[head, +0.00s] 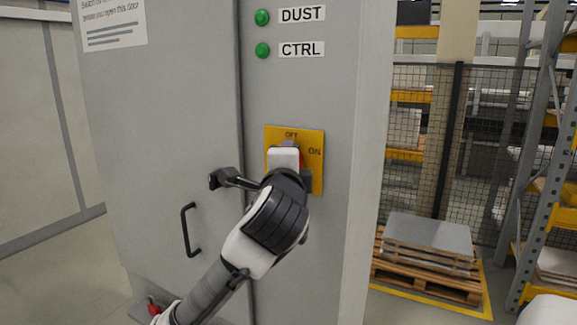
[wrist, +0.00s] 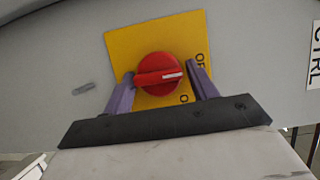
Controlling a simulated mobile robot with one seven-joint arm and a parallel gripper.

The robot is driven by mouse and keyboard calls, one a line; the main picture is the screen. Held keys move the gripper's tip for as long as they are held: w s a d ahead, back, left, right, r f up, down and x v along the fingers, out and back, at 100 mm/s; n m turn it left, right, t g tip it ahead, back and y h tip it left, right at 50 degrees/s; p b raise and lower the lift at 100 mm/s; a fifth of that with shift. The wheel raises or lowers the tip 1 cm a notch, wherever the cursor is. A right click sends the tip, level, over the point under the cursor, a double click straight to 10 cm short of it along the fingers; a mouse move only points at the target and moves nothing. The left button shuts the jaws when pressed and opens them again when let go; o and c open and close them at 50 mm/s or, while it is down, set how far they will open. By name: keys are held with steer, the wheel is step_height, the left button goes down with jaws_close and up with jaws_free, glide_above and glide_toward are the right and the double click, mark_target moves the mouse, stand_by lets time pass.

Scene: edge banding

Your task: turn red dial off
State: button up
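The red dial (wrist: 158,73) sits on a yellow plate (wrist: 121,48) on the grey cabinet. In the wrist view its white mark points right, towards the partly hidden OFF lettering; the ON lettering is lower, mostly hidden. My gripper (wrist: 160,76) is open, with one purple finger on each side of the dial's bar. The left finger is close to the bar's end; I cannot tell if it touches. A gap shows at the right finger. In the head view my gripper covers most of the dial (head: 302,160); OFF is at the plate's top (head: 311,136), ON at its right.
A black door handle (head: 222,179) sticks out just left of my gripper, and a black pull handle (head: 190,229) is lower left. Green lamps labelled DUST (head: 262,17) and CTRL (head: 262,50) are above. A pallet (head: 425,270) stands on the floor at right.

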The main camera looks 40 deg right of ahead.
steer(key=shift+o, duration=0.9)
steer(key=b+v, duration=0.4)
steer(key=v, duration=1)
steer(key=shift+w+d+r, duration=0.1)
